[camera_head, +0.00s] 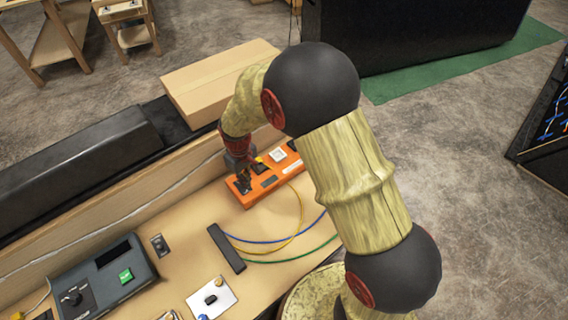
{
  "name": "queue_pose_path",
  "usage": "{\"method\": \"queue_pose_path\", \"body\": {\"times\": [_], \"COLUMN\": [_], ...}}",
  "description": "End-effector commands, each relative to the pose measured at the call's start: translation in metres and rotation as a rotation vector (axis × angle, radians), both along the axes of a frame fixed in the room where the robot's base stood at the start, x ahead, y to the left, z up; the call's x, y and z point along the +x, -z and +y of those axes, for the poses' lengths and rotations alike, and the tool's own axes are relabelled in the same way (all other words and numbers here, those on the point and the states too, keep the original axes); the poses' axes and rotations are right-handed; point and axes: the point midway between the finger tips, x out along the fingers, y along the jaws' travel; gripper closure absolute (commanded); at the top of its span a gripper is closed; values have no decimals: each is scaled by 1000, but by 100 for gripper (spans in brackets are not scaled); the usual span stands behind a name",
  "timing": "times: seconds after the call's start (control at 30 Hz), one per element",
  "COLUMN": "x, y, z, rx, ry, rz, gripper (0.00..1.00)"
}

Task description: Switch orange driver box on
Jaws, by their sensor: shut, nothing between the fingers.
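The orange driver box (288,172) sits on the wooden bench, near the low back board. My gripper and arm hide part of the box, and no switch position can be read.
A dark bar (226,248) with blue, yellow and green wires lies in front of the box. A grey console (103,277) with a green button and a white plate (211,299) stand to the left. A cardboard box (215,80) is behind the board.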

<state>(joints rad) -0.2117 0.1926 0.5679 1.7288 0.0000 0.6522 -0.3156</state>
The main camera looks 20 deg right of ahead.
Motion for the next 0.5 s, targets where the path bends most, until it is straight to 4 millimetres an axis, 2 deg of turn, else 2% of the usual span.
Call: {"method": "queue_pose_path", "body": {"times": [0.5], "x": [0], "y": [15], "z": [0], "rx": [-1], "ry": [0], "rz": [1], "gripper": [100]}}
